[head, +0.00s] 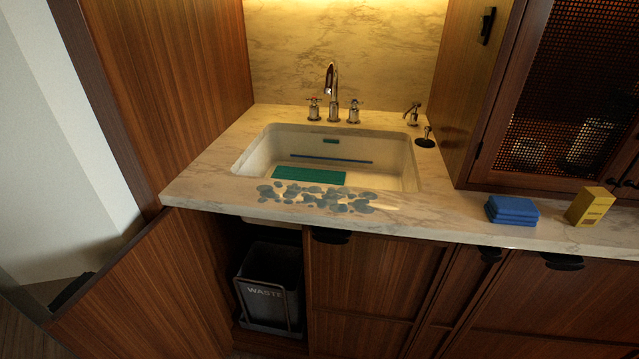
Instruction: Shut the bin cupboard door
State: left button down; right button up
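The bin cupboard door (150,290) is a brown wooden panel at the lower left. It stands open, swung out to the left of the cupboard opening. A dark piece (70,291) shows at its far left edge, perhaps its handle; I cannot tell. Inside the open cupboard is a dark grey bin (268,285) marked "WASTE", upright in a frame. The lower part of the door is cut off by the picture edge. Neither of my grippers is in view.
Above is a marble counter (450,205) with a sink (400,165) and tap (333,95). Blue cloths (512,210) and a yellow box (590,207) sit at the right. A closed door (370,280) adjoins the opening. No loose object shows between door and opening.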

aim_at(154, 300)
jog(key=j+z, duration=0.15)
jog(key=j, duration=0.3)
jog(key=j+z, duration=0.15)
jog(key=j, duration=0.35)
jog(key=k+j+z, duration=0.15)
jog(key=j, duration=0.3)
jog(key=j+z, duration=0.15)
jog(key=j, duration=0.35)
jog(key=k+j+z, duration=0.15)
jog(key=j, duration=0.3)
jog(key=k+j+z, duration=0.1)
jog(key=j, duration=0.35)
jog(key=k+j+z, duration=0.15)
jog(key=j, duration=0.25)
jog(key=k+j+z, duration=0.15)
jog(key=j, duration=0.3)
